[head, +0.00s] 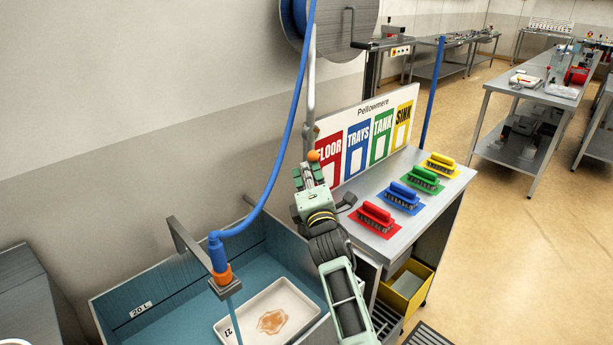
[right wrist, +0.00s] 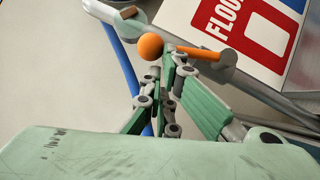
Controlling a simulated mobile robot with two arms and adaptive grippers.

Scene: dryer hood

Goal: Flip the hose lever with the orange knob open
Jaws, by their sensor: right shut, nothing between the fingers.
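The orange knob (head: 313,155) is a round ball at the lower end of the grey pipe beside the sign; it is also in the right wrist view (right wrist: 150,46). An orange rod (right wrist: 200,53), apparently the lever's arm, runs from near the knob to a grey fitting. My right gripper (head: 309,176) is shut and empty, with green finger pads. Its fingertips (right wrist: 168,58) are right at the knob and partly cover the lever; I cannot tell whether they touch. The blue hose (head: 288,130) hangs from the reel to a nozzle. My left gripper is out of view.
The nozzle (head: 220,265) sits in a grey bracket over a blue basin (head: 160,300) holding a white tray (head: 251,333). Several coloured brushes lie on the counter (head: 376,245) to the right, below the Pellowmere sign (head: 362,122). A wall stands behind.

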